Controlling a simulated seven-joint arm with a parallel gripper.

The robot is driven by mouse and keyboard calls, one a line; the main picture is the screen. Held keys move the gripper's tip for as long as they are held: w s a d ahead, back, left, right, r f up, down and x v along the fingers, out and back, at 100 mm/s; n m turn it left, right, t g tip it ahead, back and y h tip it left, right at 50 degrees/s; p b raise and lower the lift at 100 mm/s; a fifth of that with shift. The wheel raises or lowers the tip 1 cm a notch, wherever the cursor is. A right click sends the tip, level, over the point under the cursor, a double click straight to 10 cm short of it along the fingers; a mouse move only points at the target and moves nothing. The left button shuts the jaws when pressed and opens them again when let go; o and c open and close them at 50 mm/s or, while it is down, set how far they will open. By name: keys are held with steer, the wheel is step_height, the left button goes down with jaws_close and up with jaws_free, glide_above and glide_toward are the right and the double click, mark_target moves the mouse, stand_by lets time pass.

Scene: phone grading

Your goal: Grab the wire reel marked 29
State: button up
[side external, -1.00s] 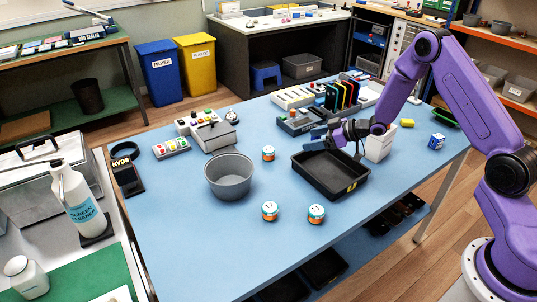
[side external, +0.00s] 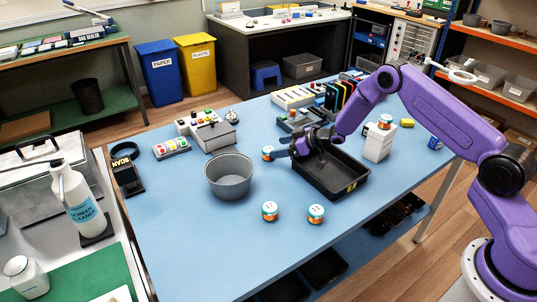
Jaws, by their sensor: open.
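Several small wire reels with white tops and orange and teal bands are on the blue table; I cannot read a 29 on any. Two more reels stand in front, a left one (side external: 270,211) and a right one (side external: 316,214). Another reel (side external: 385,122) sits on a white box (side external: 378,145).
The black tray (side external: 345,184) lies under my wrist. The grey bucket (side external: 229,177) stands left of it. A button panel (side external: 172,148) and a grey box with buttons (side external: 214,135) stand behind. The table's front left is clear.

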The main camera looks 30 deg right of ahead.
mark_target(272, 149)
steer(key=shift+a+x, duration=0.2)
steer(key=shift+x, duration=1.85)
steer(key=shift+s, duration=0.2)
steer(key=c, duration=1.1)
